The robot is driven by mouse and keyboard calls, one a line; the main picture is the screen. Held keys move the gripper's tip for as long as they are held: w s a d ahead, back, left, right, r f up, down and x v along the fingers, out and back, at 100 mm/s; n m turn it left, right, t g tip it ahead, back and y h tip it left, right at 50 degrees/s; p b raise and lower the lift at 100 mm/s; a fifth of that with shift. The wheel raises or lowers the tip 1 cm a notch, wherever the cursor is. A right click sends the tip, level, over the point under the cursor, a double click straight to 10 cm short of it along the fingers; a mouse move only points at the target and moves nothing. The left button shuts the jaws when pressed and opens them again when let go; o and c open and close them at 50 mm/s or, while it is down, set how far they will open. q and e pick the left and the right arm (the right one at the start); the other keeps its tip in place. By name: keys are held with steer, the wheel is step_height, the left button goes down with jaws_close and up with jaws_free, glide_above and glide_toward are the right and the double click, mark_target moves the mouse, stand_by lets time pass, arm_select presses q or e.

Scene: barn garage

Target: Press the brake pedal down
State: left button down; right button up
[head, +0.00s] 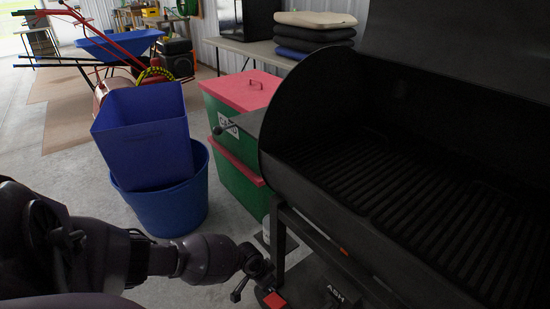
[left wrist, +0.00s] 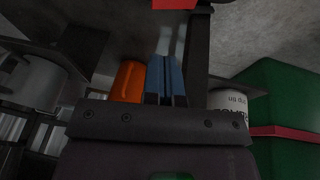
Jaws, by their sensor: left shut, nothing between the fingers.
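A small red pedal (head: 275,300) shows at the bottom edge of the head view, low beside the front leg of the black grill. A red piece (left wrist: 175,4), which looks like the same pedal, shows at the top edge of the left wrist view, beyond my fingertips and cut off by the frame. My left gripper (left wrist: 166,62) is shut and empty, its blue fingers pointing towards the red piece with a gap between them. In the head view my left arm reaches low from the left to the grill's leg. My right gripper is not in view.
The open black grill (head: 335,180) fills the right side. Green crates with red lids (head: 245,90) stand behind its leg. Blue tubs (head: 160,205) stand left of them. An orange object (left wrist: 128,82) and a white labelled can (left wrist: 229,100) sit under the grill near my fingers.

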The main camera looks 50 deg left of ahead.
mark_target(281, 306)
arm_select(q)
steer(key=b+x, duration=0.2)
steer(key=x, duration=0.2)
steer(key=s+b+x, duration=0.1)
steer(key=b+x, duration=0.1)
steer(key=x, duration=0.2)
steer(key=b+x, duration=0.1)
steer(key=x, duration=0.3)
steer(key=shift+s+d+f+b, duration=0.2)
steer(key=shift+d+f+b, duration=0.1)
steer(key=shift+b, duration=0.1)
steer(key=shift+w+d+f+b, duration=0.15)
steer(key=shift+d+f+b, duration=0.15)
steer(key=shift+f, duration=0.25)
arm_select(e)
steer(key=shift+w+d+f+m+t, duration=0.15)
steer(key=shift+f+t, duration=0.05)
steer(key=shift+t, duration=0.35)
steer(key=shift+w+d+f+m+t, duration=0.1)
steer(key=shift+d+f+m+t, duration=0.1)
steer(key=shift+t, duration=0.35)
arm_select(q)
steer(key=shift+r, duration=0.1)
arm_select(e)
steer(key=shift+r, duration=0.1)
